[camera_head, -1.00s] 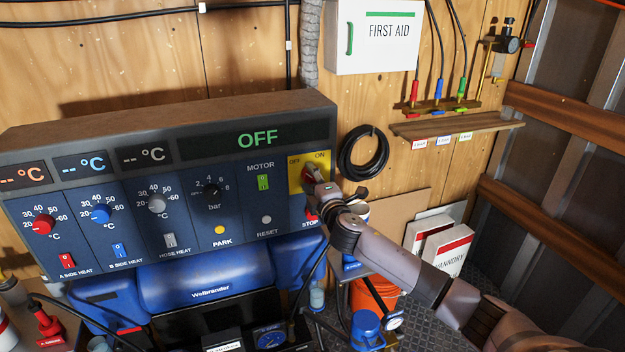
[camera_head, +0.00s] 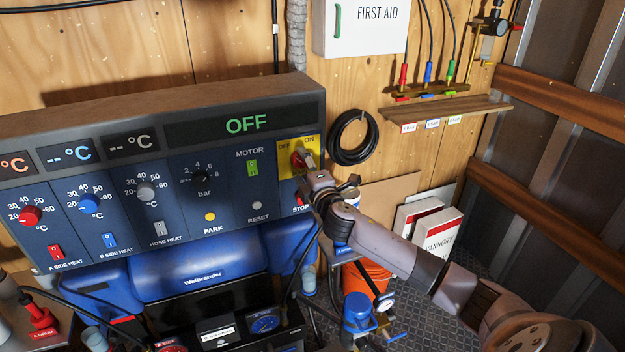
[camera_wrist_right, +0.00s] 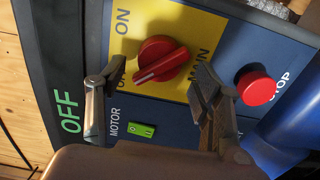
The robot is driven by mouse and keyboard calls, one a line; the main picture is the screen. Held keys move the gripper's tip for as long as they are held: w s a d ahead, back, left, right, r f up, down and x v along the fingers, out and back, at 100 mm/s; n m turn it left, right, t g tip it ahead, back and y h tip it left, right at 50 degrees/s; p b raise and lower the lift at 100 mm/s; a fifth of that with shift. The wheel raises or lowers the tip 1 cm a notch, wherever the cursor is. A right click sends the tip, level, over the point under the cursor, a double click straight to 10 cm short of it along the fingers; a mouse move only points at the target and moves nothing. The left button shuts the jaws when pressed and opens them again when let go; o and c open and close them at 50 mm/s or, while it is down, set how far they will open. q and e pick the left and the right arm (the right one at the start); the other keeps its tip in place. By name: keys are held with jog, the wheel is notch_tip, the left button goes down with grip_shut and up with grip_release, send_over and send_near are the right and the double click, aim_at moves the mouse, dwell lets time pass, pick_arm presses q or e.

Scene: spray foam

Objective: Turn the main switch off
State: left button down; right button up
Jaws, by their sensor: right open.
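The main switch is a red rotary knob (camera_head: 299,159) on a yellow plate (camera_head: 286,145) at the panel's right end. In the right wrist view the red knob (camera_wrist_right: 163,58) shows clearly, its white-marked ridge slanting toward the partly hidden OFF label. The panel display (camera_head: 246,124) reads OFF. My right gripper (camera_head: 312,168) is just in front of the plate's lower right. In the wrist view, the right gripper (camera_wrist_right: 155,96) has its fingers apart on either side below the knob, with nothing between them. My left gripper is not in view.
The red stop button (camera_wrist_right: 256,86) sits close beside one finger. A green motor switch (camera_head: 252,168) is left of the yellow plate. A coiled black hose (camera_head: 352,137) hangs right of the panel. An orange bucket (camera_head: 368,280) stands below my right arm.

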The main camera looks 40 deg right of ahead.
jog(key=v, duration=1)
jog(key=shift+s, duration=0.2)
jog(key=shift+a+f, duration=0.1)
